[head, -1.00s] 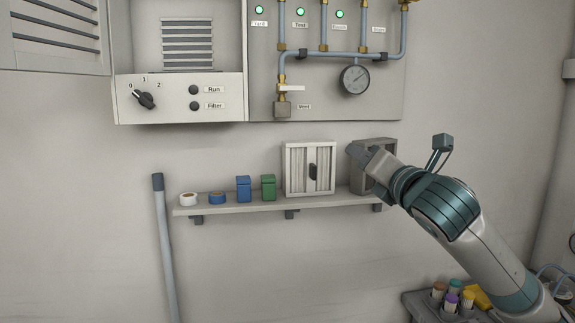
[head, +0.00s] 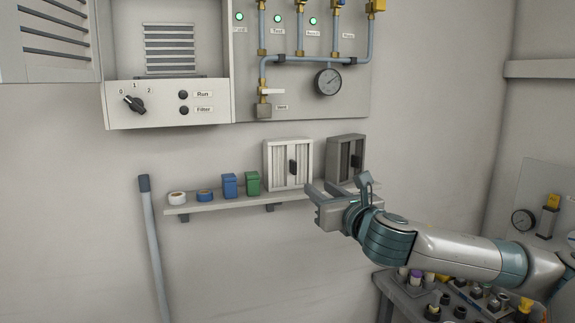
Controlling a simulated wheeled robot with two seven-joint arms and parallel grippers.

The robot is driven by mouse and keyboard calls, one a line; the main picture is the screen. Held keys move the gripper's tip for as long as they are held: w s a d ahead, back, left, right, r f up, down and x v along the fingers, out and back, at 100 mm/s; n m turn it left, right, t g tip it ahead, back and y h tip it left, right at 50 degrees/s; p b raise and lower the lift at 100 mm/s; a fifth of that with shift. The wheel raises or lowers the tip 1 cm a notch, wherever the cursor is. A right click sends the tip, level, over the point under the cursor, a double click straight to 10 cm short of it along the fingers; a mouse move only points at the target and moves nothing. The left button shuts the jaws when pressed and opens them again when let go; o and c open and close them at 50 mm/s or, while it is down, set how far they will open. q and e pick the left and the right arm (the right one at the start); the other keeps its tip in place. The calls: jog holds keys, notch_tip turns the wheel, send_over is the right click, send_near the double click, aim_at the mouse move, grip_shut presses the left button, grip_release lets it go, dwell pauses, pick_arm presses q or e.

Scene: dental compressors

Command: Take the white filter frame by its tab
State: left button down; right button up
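The white filter frame (head: 275,163) stands upright on the wall shelf, with pale pleats inside its border. Its dark tab (head: 293,167) is on the front face, right of the middle. A grey filter frame (head: 334,157) stands on the shelf to the right of it. My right gripper (head: 314,205) is at the shelf's right part, below and to the right of the white frame, pointing left. It appears apart from the tab. Its fingers are small and seen edge-on, so their gap is unclear. My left gripper is out of view.
The shelf (head: 232,201) also holds a white roll (head: 177,198), a blue roll (head: 205,195), a blue box (head: 230,186) and a green box (head: 252,183). A grey pole (head: 154,245) leans at left. A crowded bench (head: 398,294) stands at lower right.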

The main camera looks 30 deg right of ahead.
jog(key=p, duration=0.4)
send_near(295, 169)
jog(key=w, duration=0.3)
jog(key=shift+w+d+f, duration=0.1)
jog(key=shift+w+f, duration=0.05)
jog(key=shift+w, duration=0.3)
jog(key=shift+w+d+p, duration=0.2)
jog(key=shift+w+p, duration=0.2)
jog(key=shift+p, duration=0.15)
jog(key=w+p, duration=0.1)
jog(key=w+d+p, duration=0.1)
jog(key=w, duration=0.1)
jog(key=shift+w, duration=0.3)
jog(key=shift+w+d, duration=0.1)
jog(key=shift+w, duration=0.25)
